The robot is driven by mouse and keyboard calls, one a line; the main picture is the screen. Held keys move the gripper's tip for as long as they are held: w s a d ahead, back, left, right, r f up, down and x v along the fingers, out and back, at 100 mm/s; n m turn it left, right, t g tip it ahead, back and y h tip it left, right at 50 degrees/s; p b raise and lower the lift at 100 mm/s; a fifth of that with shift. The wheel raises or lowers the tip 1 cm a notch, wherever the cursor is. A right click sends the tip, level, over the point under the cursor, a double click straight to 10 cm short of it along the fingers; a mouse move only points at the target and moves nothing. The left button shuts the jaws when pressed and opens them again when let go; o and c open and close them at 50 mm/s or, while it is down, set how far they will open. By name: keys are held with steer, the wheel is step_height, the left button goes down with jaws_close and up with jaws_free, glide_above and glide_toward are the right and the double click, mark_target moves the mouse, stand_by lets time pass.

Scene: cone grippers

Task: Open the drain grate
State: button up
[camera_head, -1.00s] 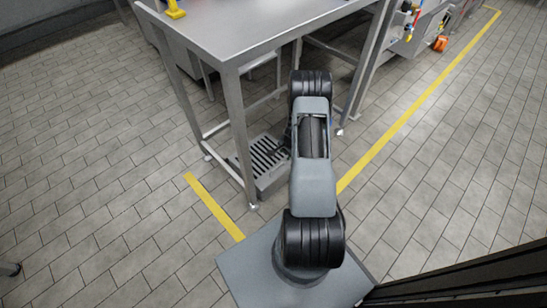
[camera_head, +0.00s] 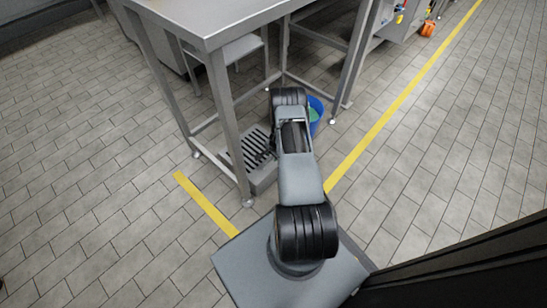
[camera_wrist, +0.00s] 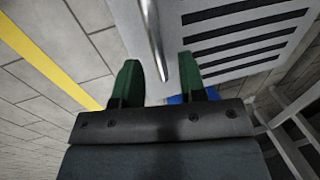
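The drain grate (camera_head: 246,152) is a grey metal piece with dark parallel slots, low under the steel table; my arm covers its right part. In the wrist view the slotted grate (camera_wrist: 245,38) fills the upper right. A slim, shiny metal bar (camera_wrist: 153,38), apparently a handle, comes down from the top edge. Its lower end lies between my gripper's green fingers (camera_wrist: 160,86). The fingers are apart, with a gap on both sides of the bar. I cannot tell whether the bar is at finger depth.
A steel table (camera_head: 215,12) stands over the grate, its near leg (camera_head: 228,130) close to my arm. A blue bucket (camera_head: 316,112) stands just right of my arm. Yellow floor lines (camera_head: 207,204) run nearby. Tiled floor (camera_head: 80,190) is clear on the left.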

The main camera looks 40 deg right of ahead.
steer(key=shift+w+f, duration=0.1)
steer(key=shift+f, duration=0.2)
jaws_close()
stand_by(0.5)
